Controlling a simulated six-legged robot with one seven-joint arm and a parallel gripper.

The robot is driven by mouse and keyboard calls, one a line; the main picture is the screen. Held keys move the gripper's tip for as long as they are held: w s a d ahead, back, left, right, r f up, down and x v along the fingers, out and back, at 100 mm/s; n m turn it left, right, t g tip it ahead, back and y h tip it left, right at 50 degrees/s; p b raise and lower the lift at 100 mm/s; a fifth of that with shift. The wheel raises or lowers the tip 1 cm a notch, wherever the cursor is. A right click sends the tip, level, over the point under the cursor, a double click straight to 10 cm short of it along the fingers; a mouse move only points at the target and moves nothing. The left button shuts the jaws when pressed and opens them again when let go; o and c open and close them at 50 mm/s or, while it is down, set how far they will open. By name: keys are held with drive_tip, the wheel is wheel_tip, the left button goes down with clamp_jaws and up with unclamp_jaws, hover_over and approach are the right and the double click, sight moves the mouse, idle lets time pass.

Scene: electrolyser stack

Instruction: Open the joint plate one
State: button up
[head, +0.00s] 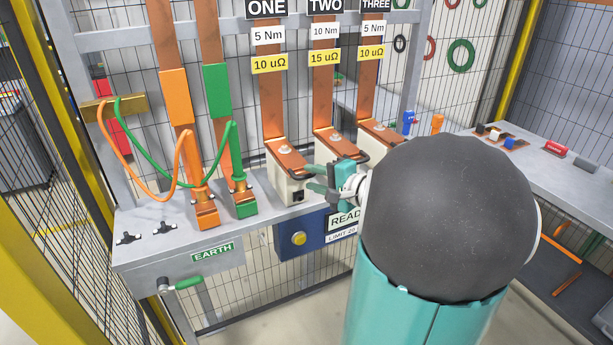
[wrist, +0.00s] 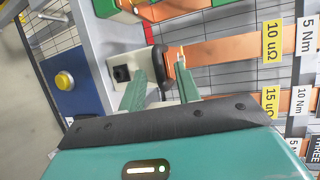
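Joint plate one (head: 288,157) is a copper plate on a cream block (head: 287,188), at the foot of the copper bar under the ONE label (head: 266,8). It lies flat on the block, with a bolt on top and a dark handle at its right end. My gripper (head: 311,180) is at this front right end. In the wrist view, my two green fingers (wrist: 161,72) are apart, with the dark handle (wrist: 158,60) showing between their tips. Contact cannot be told. The cream block (wrist: 123,68) also shows there, beside the left finger.
Joint plate two (head: 334,141) and joint plate three (head: 378,130) stand close on the right. Orange (head: 204,208) and green (head: 242,195) cable clamps stand left on the grey bench (head: 140,252). A blue box with a yellow button (head: 299,239) hangs below the front edge.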

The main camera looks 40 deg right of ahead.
drive_tip(key=shift+x, duration=1.45)
clamp_jaws()
drive_tip(key=shift+r, duration=0.15)
